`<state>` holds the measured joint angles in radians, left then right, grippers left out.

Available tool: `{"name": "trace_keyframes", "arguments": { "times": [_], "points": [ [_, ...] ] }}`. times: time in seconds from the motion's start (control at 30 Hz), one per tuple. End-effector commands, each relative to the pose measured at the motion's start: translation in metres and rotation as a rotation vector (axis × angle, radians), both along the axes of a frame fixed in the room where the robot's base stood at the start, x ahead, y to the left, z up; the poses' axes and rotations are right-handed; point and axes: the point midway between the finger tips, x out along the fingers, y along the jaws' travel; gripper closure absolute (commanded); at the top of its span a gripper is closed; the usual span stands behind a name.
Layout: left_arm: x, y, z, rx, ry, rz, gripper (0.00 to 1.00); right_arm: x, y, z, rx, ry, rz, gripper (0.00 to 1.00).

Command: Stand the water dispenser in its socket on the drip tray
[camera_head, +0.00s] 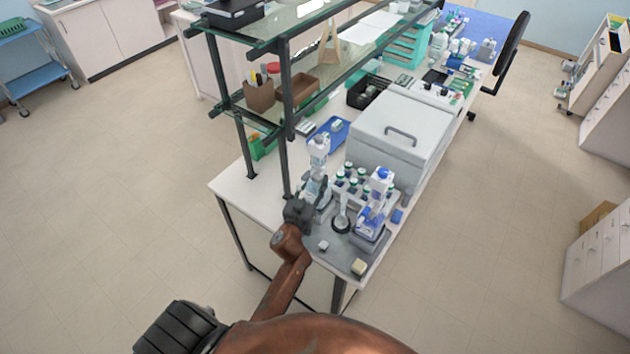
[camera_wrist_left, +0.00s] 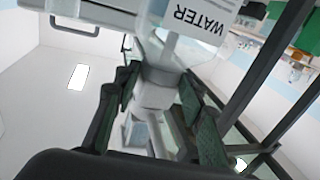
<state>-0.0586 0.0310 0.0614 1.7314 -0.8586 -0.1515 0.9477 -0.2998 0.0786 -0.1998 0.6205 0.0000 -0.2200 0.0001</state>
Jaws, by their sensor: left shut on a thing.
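My left gripper (camera_head: 304,204) is shut on the water dispenser (camera_head: 318,150), a pale, translucent bottle with a white top, at the near left of the bench. In the left wrist view, the fingers (camera_wrist_left: 157,75) close on its white, narrow part, and the dispenser's label (camera_wrist_left: 203,22) reads WATER upside down. The dispenser looks roughly upright in the head view. My gripper and arm hide its lower end, so I cannot tell whether it touches the surface. A flat grey tray (camera_head: 342,254) lies on the near bench end; its socket cannot be made out. My right gripper is out of view.
A blue-and-white dispenser (camera_head: 376,200) stands close on the right. A white lidded box (camera_head: 400,130) stands behind. A glass shelf frame (camera_head: 288,120) rises at the left.

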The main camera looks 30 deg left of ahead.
Motion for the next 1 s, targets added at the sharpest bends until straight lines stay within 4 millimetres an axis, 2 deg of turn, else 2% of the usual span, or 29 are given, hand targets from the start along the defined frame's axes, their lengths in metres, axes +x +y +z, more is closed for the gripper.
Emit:
{"name": "trace_keyframes", "arguments": {
  "times": [0.2,0.9,0.93,1.0],
  "points": [
    [0.0009,-0.0009,0.0047,0.003,-0.008,-0.003,0.92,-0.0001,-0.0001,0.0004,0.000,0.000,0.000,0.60],
    [0.0008,-0.0010,-0.0024,0.003,-0.008,-0.005,0.92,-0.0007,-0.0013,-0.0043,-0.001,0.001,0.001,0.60],
    [0.0008,-0.0010,-0.0024,0.003,-0.008,-0.005,0.61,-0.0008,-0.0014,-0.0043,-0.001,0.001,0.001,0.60],
    [0.0007,-0.0010,-0.0029,0.002,-0.007,-0.005,0.56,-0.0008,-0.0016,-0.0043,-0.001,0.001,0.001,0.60]
  ]
}}
